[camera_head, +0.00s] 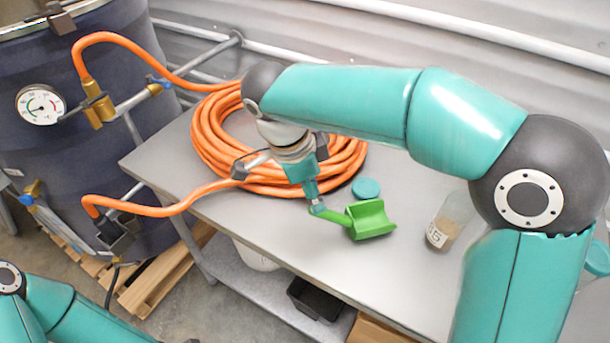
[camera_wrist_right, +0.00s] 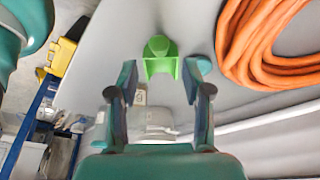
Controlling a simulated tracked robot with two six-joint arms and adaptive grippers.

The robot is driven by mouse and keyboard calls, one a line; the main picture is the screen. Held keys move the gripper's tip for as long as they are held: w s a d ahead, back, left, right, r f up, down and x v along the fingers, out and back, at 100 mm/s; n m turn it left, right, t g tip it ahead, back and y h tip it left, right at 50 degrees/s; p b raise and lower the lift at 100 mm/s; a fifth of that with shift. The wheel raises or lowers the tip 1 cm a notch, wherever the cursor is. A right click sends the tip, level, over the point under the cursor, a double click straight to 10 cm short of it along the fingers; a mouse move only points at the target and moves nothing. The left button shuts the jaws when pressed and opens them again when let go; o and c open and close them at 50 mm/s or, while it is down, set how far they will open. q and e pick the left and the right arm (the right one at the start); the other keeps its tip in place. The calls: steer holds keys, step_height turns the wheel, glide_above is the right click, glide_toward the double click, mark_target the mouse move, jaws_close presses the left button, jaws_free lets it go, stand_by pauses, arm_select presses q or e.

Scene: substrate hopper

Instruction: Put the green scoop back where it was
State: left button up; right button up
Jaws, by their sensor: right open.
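The green scoop (camera_head: 371,219) lies on the grey table (camera_head: 285,225), with its handle pointing left toward my right gripper (camera_head: 316,204). In the head view the fingertips overlap the handle's end; I cannot tell whether they touch it. In the right wrist view my right gripper (camera_wrist_right: 160,85) has its fingers apart, and the scoop (camera_wrist_right: 160,57) shows beyond the fingertips, in line with the gap. Nothing is seen held between the fingers. Only a part of my left arm shows at the lower left of the head view; its gripper is out of sight.
A coiled orange hose (camera_head: 222,150) lies behind my right gripper. A teal lid (camera_head: 366,187) lies just behind the scoop. A labelled clear jar (camera_head: 450,222) with brownish contents stands to the right. A dark tank (camera_head: 60,110) stands left.

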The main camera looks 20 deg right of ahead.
steer(key=v, duration=0.4)
steer(key=shift+a+r, duration=0.1)
steer(key=shift+r, duration=0.3)
steer(key=shift+f, duration=0.1)
